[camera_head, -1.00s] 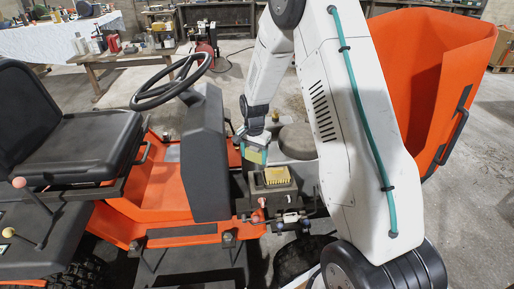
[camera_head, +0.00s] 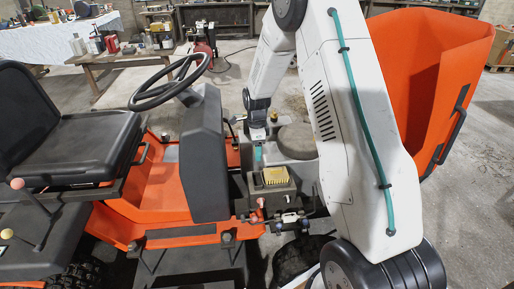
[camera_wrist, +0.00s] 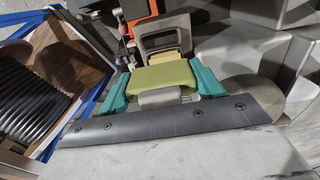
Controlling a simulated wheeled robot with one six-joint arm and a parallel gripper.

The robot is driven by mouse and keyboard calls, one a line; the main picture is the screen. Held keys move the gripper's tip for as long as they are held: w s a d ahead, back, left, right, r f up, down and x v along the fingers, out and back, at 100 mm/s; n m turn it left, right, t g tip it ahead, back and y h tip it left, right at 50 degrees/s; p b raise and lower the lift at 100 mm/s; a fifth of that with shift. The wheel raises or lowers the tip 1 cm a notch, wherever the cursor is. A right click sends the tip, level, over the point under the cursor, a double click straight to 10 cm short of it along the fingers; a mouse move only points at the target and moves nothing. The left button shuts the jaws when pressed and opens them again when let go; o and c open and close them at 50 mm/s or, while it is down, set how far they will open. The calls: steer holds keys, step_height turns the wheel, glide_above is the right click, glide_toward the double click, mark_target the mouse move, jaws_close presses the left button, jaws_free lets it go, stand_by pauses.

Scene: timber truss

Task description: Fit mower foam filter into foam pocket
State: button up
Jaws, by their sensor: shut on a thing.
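My gripper (camera_wrist: 162,82) has teal fingers shut on the two ends of a yellow-green foam filter (camera_wrist: 166,75). In the head view, my gripper (camera_head: 258,153) is low beside the left rear of a dark engine box (camera_head: 281,191), and the foam cannot be made out there. A yellow pleated block (camera_head: 275,175) sits in the top of that box. In the wrist view, a grey frame with an opening (camera_wrist: 187,30) stands just beyond the foam, with a pale yellow piece showing inside it. I cannot tell whether the foam touches the frame.
The black steering column (camera_head: 203,160) of the orange mower stands close left of my gripper. A round grey-brown cover (camera_head: 297,140) is close behind on the right. Hoses and fittings (camera_head: 290,218) lie below the box. An orange hopper (camera_head: 430,80) stands at right.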

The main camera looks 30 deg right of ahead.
steer(key=shift+f, duration=5.85)
steer(key=shift+f, duration=0.25)
steer(key=shift+f, duration=0.75)
steer(key=shift+r, duration=0.1)
steer(key=shift+r, duration=0.1)
steer(key=shift+r, duration=0.6)
steer(key=shift+f, duration=0.4)
